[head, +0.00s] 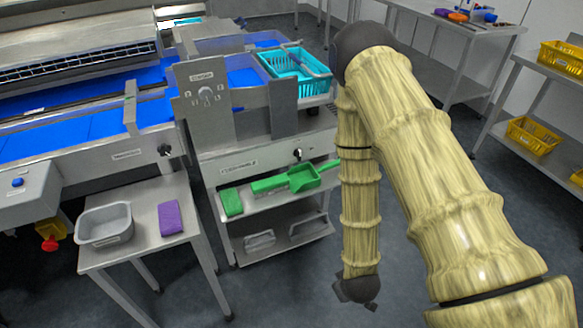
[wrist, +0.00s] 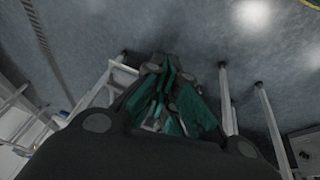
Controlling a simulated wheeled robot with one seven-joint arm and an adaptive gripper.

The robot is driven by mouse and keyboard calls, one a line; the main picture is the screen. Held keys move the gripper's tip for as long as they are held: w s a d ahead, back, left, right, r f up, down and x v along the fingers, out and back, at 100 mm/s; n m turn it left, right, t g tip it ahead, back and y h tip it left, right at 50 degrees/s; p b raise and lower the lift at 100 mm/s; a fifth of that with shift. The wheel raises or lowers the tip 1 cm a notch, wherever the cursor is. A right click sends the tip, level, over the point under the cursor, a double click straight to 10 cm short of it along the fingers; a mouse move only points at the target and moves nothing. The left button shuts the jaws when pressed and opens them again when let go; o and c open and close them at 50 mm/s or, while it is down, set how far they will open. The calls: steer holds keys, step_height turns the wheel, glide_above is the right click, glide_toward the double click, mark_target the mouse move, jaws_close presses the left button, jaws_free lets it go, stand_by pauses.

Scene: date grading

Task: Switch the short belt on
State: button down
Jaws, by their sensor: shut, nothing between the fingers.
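The short belt (head: 243,78) is a short blue belt on a steel stand in the middle of the head view. A second, dark knob (head: 297,154) sits on the stand's front panel below. I cannot tell the setting of either knob. My gripper (wrist: 168,85), dark with green finger pads, is shut and empty in the wrist view, pointing over grey floor. In the head view my arm hangs down right of the stand, apart from the knobs.
A turquoise basket (head: 292,75) stands at the belt's end. A green scoop (head: 300,178) lies on the shelf below. A long blue belt (head: 75,136) runs left. Floor around my arm's end is clear.

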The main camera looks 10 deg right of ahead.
steer(key=w+a+f+n+t+b, duration=0.2)
steer(key=w+n+t+b, duration=0.2)
steer(key=w+b, duration=0.7)
steer(key=n+t+b, duration=0.9)
steer(key=n+b, duration=0.1)
steer(key=b, duration=0.6)
glide_toward(281, 155)
steer(key=shift+y, duration=0.4)
steer(key=s, duration=0.3)
steer(key=s+f, duration=0.1)
steer(key=shift+s+d+f, duration=0.1)
steer(key=shift+s+d, duration=0.2)
steer(key=shift+d, duration=0.05)
steer(key=shift+w+a+r+t, duration=0.25)
steer(key=shift+r+t, duration=0.05)
steer(key=shift+r, duration=0.25)
steer(key=w+b, duration=0.2)
steer(key=w, duration=0.8)
steer(key=shift+w+f, duration=0.1)
steer(key=shift+w, duration=0.1)
steer(key=shift+w+d+b, duration=0.1)
steer(key=shift+d+b, duration=0.25)
steer(key=shift+d, duration=0.65)
steer(key=shift+w+d, duration=0.25)
steer(key=shift+d, duration=0.6)
